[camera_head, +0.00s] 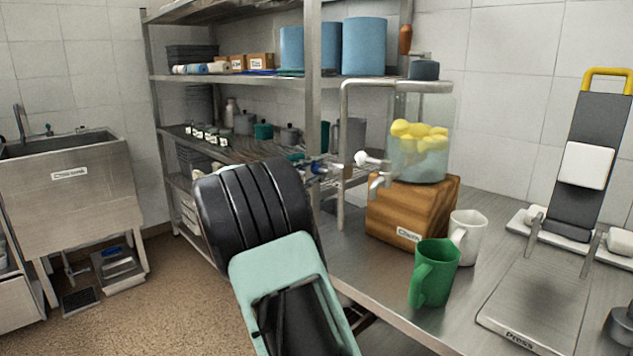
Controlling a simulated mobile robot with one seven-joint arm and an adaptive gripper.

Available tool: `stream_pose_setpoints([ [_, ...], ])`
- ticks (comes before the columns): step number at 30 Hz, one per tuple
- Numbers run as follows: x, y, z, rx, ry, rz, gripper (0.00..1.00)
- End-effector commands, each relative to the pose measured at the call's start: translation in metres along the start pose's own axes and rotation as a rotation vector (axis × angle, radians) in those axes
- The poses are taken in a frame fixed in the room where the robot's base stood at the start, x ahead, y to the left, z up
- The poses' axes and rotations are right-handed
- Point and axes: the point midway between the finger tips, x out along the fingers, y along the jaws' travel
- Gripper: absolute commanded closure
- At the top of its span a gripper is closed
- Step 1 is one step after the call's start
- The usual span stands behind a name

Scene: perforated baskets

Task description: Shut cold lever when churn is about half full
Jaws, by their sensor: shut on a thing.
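The churn (420,150) is a clear jar with a dark lid, standing on a labelled wooden block (412,208). Yellow lemons float in its pale liquid, near mid-height; the exact level is hard to read. A curved metal spout (345,105) reaches up beside the jar. Below it sit a blue-marked lever, which I take as the cold lever (318,168), and a white-ended lever (364,158). My gripper (303,167) is mostly hidden behind my black wrist; its small visible end is at the blue-marked lever and shut on it. The contact itself is unclear.
A green mug (435,274) and a white mug (467,238) stand in front of the wooden block. A press (536,310) occupies the counter's right side. Shelves (275,78) stand behind my arm. A sink (65,150) is at left, with open floor between.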

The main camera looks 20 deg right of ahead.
Motion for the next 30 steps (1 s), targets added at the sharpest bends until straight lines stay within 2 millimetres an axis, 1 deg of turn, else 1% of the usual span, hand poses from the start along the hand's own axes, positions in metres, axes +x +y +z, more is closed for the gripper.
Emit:
stream_pose_setpoints([
  [1,0.001,0.007,0.004,0.009,-0.007,0.011,1.00],
  [9,0.001,0.008,0.006,0.011,-0.008,0.011,1.00],
  [10,0.001,0.008,0.006,0.010,-0.008,0.011,0.79],
  [15,0.002,0.006,0.005,0.009,-0.008,0.008,0.61],
  [22,0.001,0.004,0.003,0.008,-0.004,0.005,0.61],
  [25,-0.002,0.004,0.002,0.007,-0.003,0.004,0.61],
  [28,-0.013,0.004,0.002,0.007,-0.002,0.005,0.61],
  [30,-0.025,0.004,0.001,0.008,0.000,0.006,0.61],
])
